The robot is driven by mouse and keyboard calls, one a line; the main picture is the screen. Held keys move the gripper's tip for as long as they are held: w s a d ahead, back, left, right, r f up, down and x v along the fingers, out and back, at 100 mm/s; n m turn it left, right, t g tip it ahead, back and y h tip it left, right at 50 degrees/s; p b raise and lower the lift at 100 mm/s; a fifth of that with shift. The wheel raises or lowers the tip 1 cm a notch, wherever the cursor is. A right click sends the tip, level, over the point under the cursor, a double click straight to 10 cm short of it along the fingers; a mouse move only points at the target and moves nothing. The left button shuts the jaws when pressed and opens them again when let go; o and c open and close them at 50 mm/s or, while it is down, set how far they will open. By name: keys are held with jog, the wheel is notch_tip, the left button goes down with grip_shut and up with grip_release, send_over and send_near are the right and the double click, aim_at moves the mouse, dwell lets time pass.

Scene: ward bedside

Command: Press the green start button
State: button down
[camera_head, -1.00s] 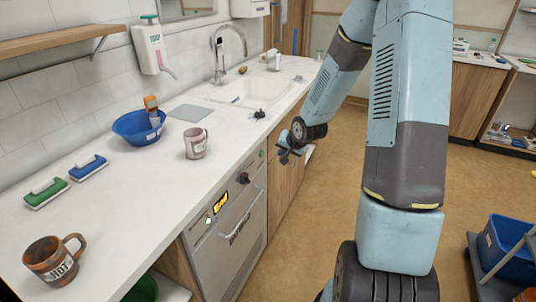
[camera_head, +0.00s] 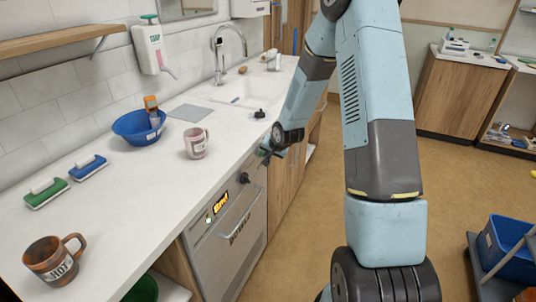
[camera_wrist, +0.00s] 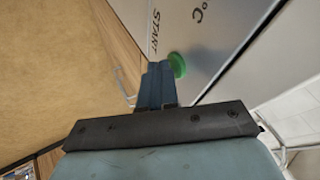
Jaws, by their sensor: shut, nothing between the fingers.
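The green start button (camera_wrist: 178,65) sits on the grey front panel (camera_wrist: 205,50) beside the printed word START in the wrist view. My gripper (camera_wrist: 158,70) is shut and empty, its fingertips right beside the button's left edge. I cannot tell whether they touch it. In the head view my gripper (camera_head: 267,153) is at the upper far end of the dishwasher-like machine (camera_head: 230,235), under the counter edge, and largely covers the button there.
A dark knob (camera_head: 244,178), a lit orange display (camera_head: 220,204) and a handle bar are on the same front. The white counter (camera_head: 140,200) overhangs close above. A mug (camera_head: 196,143) and blue bowl (camera_head: 139,127) stand on it.

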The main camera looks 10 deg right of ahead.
jog(key=shift+w+a+r, duration=0.1)
jog(key=shift+w+a, duration=0.4)
jog(key=shift+a, duration=0.35)
jog(key=shift+w+a+r, duration=0.1)
jog(key=shift+r, duration=0.05)
jog(key=shift+d, duration=0.25)
jog(key=s+d+r, duration=0.5)
jog(key=s+r, duration=0.1)
jog(key=s, duration=0.2)
jog(key=shift+s+d+r, duration=0.25)
jog(key=shift+s+r, duration=0.1)
jog(key=shift+s, duration=0.05)
